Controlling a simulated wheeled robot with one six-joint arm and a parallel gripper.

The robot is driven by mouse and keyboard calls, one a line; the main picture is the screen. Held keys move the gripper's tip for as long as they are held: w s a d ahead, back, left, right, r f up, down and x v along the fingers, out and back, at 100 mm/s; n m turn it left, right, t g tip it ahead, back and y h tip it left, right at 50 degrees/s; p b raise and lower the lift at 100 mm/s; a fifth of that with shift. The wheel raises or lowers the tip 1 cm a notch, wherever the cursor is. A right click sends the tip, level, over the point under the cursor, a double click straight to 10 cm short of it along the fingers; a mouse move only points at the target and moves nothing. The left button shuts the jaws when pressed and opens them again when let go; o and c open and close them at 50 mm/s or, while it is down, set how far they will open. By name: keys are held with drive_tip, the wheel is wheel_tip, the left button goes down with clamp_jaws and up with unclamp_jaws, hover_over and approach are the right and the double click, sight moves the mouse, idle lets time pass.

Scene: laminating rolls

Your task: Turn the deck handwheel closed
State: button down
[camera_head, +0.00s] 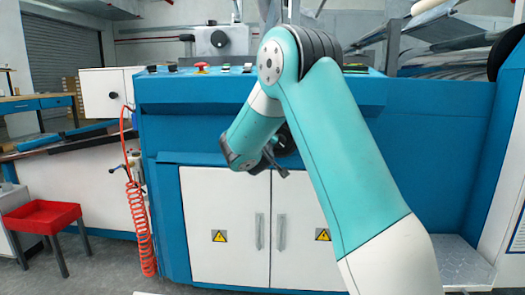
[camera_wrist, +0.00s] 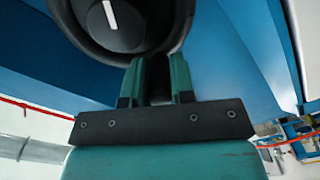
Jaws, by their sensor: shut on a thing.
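In the wrist view, a dark round handwheel (camera_wrist: 88,36) with a white pointer mark on its hub fills the top, cut off by the frame edge. My gripper (camera_wrist: 157,70) has its two teal fingers at the wheel's lower rim and is shut on it. In the head view the handwheel (camera_head: 287,140) is mostly hidden behind my arm, on the blue machine front above the white doors. My gripper's fingertips are hard to make out there.
The blue machine body (camera_head: 420,125) stands directly ahead, with white cabinet doors (camera_head: 225,260) and upright handles below. A red emergency button (camera_head: 201,66) sits on its top ledge. A coiled orange hose (camera_head: 141,230) hangs at left, near a red tray (camera_head: 42,217).

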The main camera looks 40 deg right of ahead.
drive_tip(key=shift+s+d+r+m+b, duration=0.1)
drive_tip(key=shift+r+m+b, duration=0.25)
drive_tip(key=shift+m, duration=0.4)
drive_tip(key=shift+s+d+r+m+b, duration=0.2)
drive_tip(key=shift+m+b, duration=0.25)
drive_tip(key=shift+m, duration=0.25)
drive_tip(key=shift+s+d+r+m+b, duration=0.1)
drive_tip(key=shift+r+m+b, duration=0.25)
drive_tip(key=shift+m, duration=0.4)
drive_tip(key=c, duration=1)
unclamp_jaws()
drive_tip(key=shift+o, duration=0.2)
drive_tip(key=shift+a, duration=0.1)
drive_tip(key=shift+a, duration=0.15)
drive_tip(key=v, duration=1.7)
drive_tip(key=shift+s, duration=0.15)
